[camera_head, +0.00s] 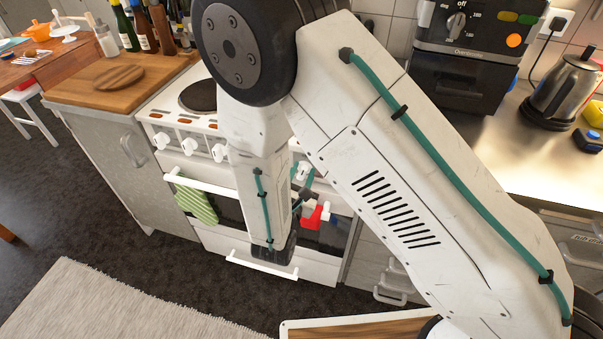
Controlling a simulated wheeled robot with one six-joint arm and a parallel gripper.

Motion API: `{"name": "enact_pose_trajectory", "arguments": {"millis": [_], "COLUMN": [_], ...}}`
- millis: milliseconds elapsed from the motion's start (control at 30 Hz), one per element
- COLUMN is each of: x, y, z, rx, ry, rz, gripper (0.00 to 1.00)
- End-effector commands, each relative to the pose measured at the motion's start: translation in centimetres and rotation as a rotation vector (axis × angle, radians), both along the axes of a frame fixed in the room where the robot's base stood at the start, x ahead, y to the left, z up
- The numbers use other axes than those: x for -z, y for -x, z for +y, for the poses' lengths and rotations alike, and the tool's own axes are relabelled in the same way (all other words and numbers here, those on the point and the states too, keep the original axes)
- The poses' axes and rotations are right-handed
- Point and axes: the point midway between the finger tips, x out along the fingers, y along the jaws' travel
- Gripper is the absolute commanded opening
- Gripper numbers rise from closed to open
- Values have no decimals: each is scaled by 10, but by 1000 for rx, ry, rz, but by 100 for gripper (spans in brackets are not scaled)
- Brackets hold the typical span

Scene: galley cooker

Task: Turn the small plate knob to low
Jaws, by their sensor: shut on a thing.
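The white cooker's front panel (178,131) carries a row of white knobs. Three show left of my arm: a left one (160,140), a middle one (190,146) and a right one (220,153). Another white knob (302,170) shows right of my forearm. My gripper (303,176) is at this knob, its fingers shut around it. The forearm hides the panel between these knobs. I cannot tell from any marking which knob is for the small plate, nor its pointer position. One dark hotplate (199,96) is visible at the back left of the cooktop.
A green striped towel (197,203) hangs on the oven handle. A wooden worktop (118,80) with a round board and bottles is at left. At right, a kettle (566,92) and a black appliance (468,55) stand on the counter. Dark floor lies in front.

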Motion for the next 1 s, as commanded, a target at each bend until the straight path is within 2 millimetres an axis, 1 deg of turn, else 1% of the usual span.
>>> {"name": "enact_pose_trajectory", "arguments": {"millis": [300,500,700,1000], "x": [1,2,3,3], "y": [1,2,2,2], "z": [-3,-5,-5,-5], "rx": [0,0,1,1], "ry": [-244,-362,-435,-469], "rz": [-90,-132,-159,-171], "gripper": [8,8,8,8]}}
